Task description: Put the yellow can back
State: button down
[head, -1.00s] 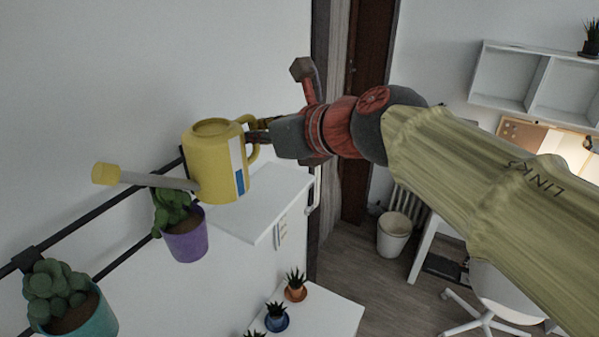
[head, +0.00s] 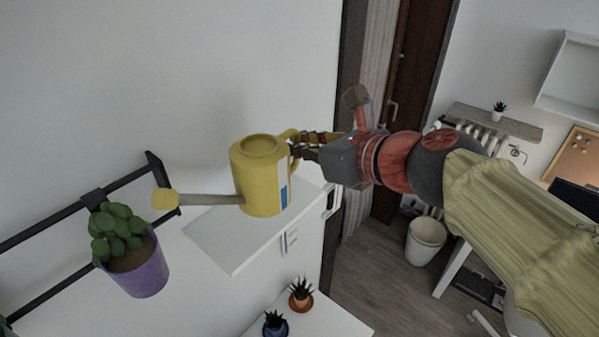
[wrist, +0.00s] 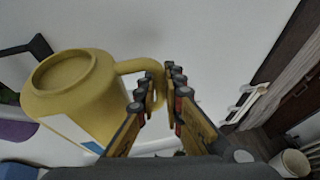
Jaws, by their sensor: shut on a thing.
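The yellow can (head: 259,180) is a watering can with a long grey spout ending in a yellow head on the left. A white and blue label is on its side. My gripper (head: 303,147) is shut on its handle at the right side, and the can hangs roughly upright. In the head view it appears in front of the white shelf. In the wrist view, the can (wrist: 78,95) fills the left side, and its handle passes between the fingers of my gripper (wrist: 160,92).
A white shelf (head: 222,236) shows behind and below the can. A black wall rail (head: 60,226) at left carries a purple pot (head: 142,272) with a plant. Small potted plants (head: 300,293) stand on a lower white surface. A white bin (head: 426,240) stands on the floor.

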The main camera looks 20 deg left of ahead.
jog(key=shift+w+a+f+b, duration=0.1)
jog(key=shift+w+a+f, duration=0.35)
jog(key=shift+w+f, duration=1.35)
jog(key=shift+w+a+f+b, duration=0.1)
jog(key=shift+w+a+f, duration=0.3)
jog(key=shift+w+f, duration=1.35)
jog(key=shift+w+a+f+b, duration=0.1)
jog(key=shift+w+a+f, duration=0.35)
jog(key=shift+w+f, duration=1.35)
jog(key=shift+s+f, duration=0.25)
jog(key=shift+f, duration=0.1)
jog(key=shift+f, duration=0.1)
jog(key=c, duration=1.9)
grip_release()
